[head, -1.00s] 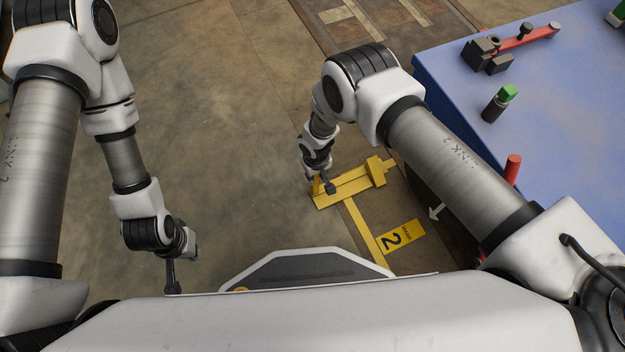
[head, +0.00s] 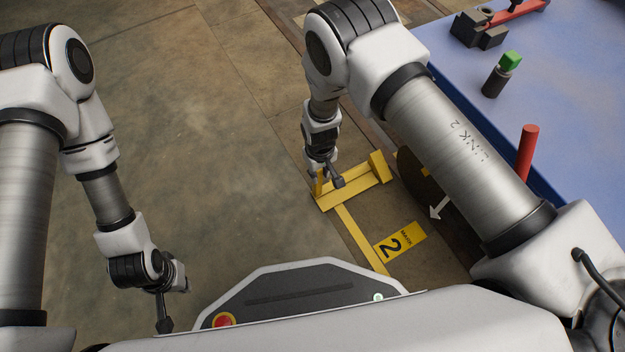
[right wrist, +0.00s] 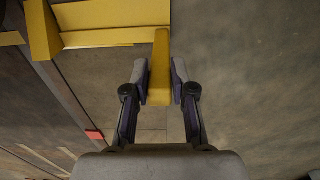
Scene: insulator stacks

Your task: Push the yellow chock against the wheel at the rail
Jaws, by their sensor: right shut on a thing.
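The yellow chock (head: 352,190) lies on the floor by the rail, with a raised block (head: 378,167) at its right end. The dark wheel (head: 412,178) is just right of this block, partly hidden by my right arm. A narrow gap seems to separate them, but I cannot tell for sure. My right gripper (head: 328,185) is shut on the chock's upright handle; the right wrist view shows the handle (right wrist: 161,65) between both fingers (right wrist: 160,85). My left gripper (head: 164,325) hangs apart at lower left; its finger opening is unclear.
A yellow floor line (head: 358,238) runs from the chock to a number 2 marking (head: 400,242). The blue table (head: 460,70) at right carries a green-topped cylinder (head: 502,75) and a red-handled tool (head: 512,14). Floor left of the chock is clear.

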